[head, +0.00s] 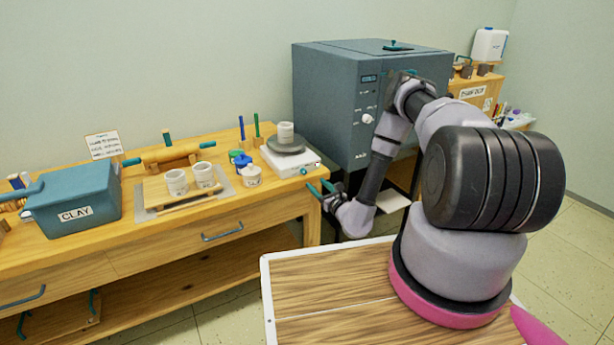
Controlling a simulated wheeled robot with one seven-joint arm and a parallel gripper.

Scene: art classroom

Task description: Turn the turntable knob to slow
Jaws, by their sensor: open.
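The turntable (277,164) is a low white box with a dark grey disc on top, at the right end of the wooden workbench. A small white cylindrical pot (286,132) stands on the disc. A small teal knob (304,171) shows on the turntable's front face, with a small red mark near it. Its pointer setting is too small to read. My gripper (321,188) has teal fingertips, is open and appears empty. It is just below and right of the knob in the picture, by the bench's right front corner; I cannot tell whether it touches anything.
The bench (235,216) also bears a teal clay box (75,198), a rolling pin (170,154), a board with two cups (155,190) and small pots left of the turntable. A grey kiln (325,95) stands close behind and right of the turntable.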

